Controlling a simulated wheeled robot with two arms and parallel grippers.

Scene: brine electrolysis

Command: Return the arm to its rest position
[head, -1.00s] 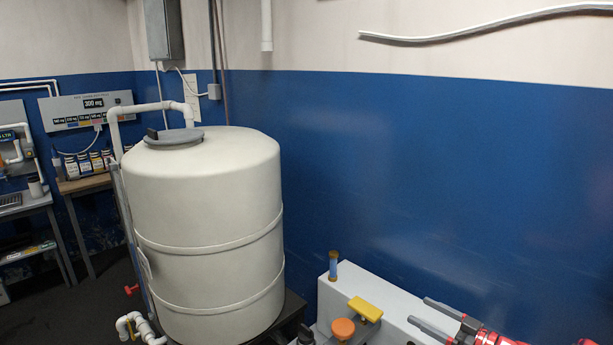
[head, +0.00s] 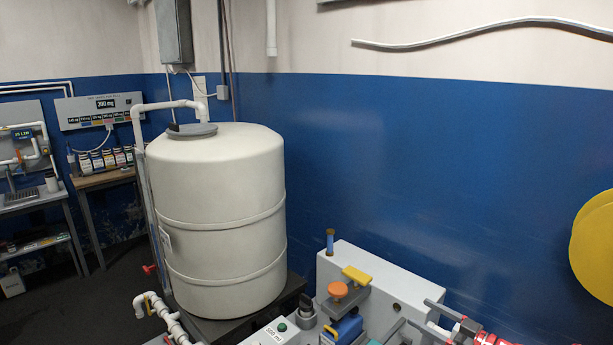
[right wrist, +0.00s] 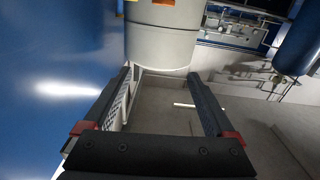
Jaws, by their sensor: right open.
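My right gripper (head: 420,312) shows at the lower right of the head view, with grey fingers and red parts behind them. It stands in front of or over the right part of a white machine (head: 385,278); the exact gap cannot be told. In the right wrist view the same gripper (right wrist: 160,74) has its two dark fingers wide apart, with nothing between them. Beyond the fingertips is a pale cylindrical vessel (right wrist: 163,45), apart from them as far as I can see. My left gripper is not in view.
A large cream tank (head: 215,220) stands left of the machine on a dark base. A yellow disc (head: 597,245) is at the right edge. Benches (head: 100,180) stand far left.

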